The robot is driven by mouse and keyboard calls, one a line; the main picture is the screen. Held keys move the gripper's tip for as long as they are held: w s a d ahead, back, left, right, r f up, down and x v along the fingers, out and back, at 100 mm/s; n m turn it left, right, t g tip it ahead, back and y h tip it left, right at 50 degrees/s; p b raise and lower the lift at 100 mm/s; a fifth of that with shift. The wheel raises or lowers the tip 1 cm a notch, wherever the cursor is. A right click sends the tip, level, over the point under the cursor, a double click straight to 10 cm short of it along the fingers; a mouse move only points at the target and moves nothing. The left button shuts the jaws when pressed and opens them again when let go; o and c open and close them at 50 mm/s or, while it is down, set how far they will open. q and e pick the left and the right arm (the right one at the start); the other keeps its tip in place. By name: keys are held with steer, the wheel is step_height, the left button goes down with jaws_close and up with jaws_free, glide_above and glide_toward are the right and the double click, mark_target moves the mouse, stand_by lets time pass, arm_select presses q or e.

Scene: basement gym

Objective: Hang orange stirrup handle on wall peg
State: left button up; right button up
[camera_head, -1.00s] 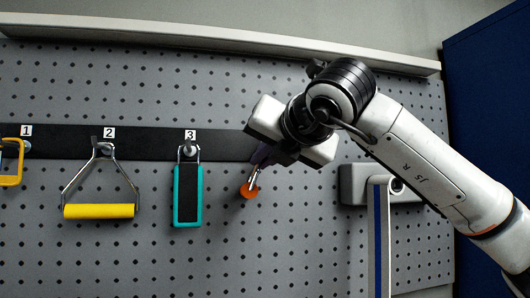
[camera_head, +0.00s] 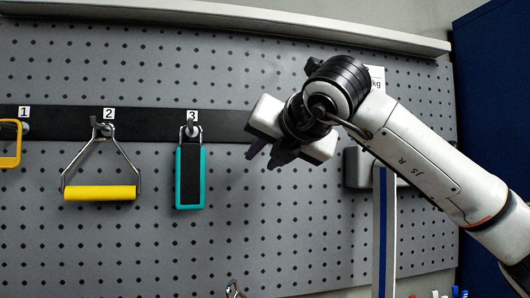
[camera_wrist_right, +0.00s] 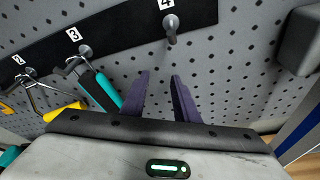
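My right gripper (camera_head: 265,157) is in front of the pegboard, right of peg 3, with its purple fingers apart and nothing between them. The right wrist view shows the open, empty fingers (camera_wrist_right: 161,97) below peg 4 (camera_wrist_right: 170,30). Peg 4 is bare; in the head view it is hidden behind the gripper. The orange handle's grip is not visible in either view. The top of a metal loop (camera_head: 233,290) shows at the bottom edge of the head view, its lower part cut off; it may be the orange handle's frame. My left gripper is not in view.
A yellow stirrup handle (camera_head: 100,193) hangs on peg 2 and a teal-and-black handle (camera_head: 189,176) on peg 3. Another yellow handle (camera_head: 10,148) hangs at the far left. A grey bracket with a blue-striped upright (camera_head: 383,230) stands right of the gripper.

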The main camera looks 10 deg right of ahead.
steer(key=b+v, duration=0.2)
steer(key=v, duration=0.8)
steer(key=shift+s, duration=0.2)
